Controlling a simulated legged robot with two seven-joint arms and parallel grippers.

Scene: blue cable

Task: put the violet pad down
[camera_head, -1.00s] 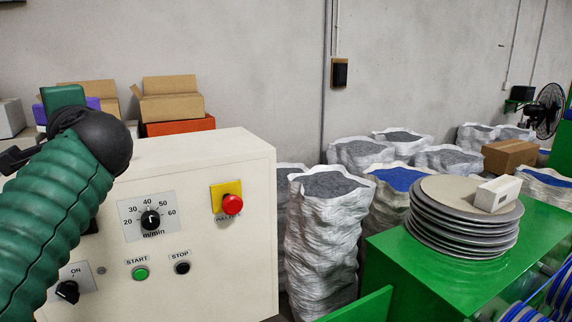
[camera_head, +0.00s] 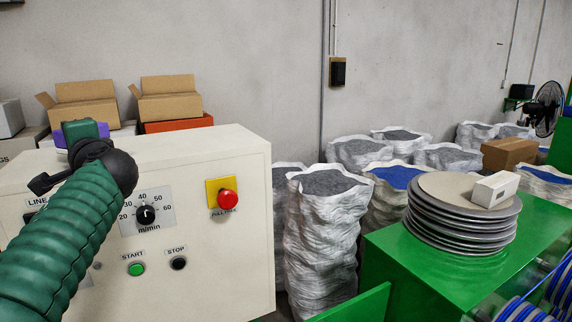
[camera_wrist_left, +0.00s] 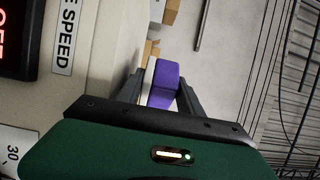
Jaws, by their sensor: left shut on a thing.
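The violet pad (camera_wrist_left: 164,84) is held between the two dark fingers of my left gripper (camera_wrist_left: 162,92) in the left wrist view. In the head view the violet pad (camera_head: 72,131) shows partly behind my green left wrist, over the top left of the cream control cabinet (camera_head: 205,155). I cannot tell whether the pad touches the cabinet top. My left gripper's fingers are hidden in the head view. My right gripper is not in view.
The cabinet front has a speed dial (camera_head: 146,215), a red stop button (camera_head: 228,199) and a green start button (camera_head: 136,269). Cardboard boxes (camera_head: 168,100) stand behind it. White sacks (camera_head: 328,235) and a green machine (camera_head: 420,275) are at the right.

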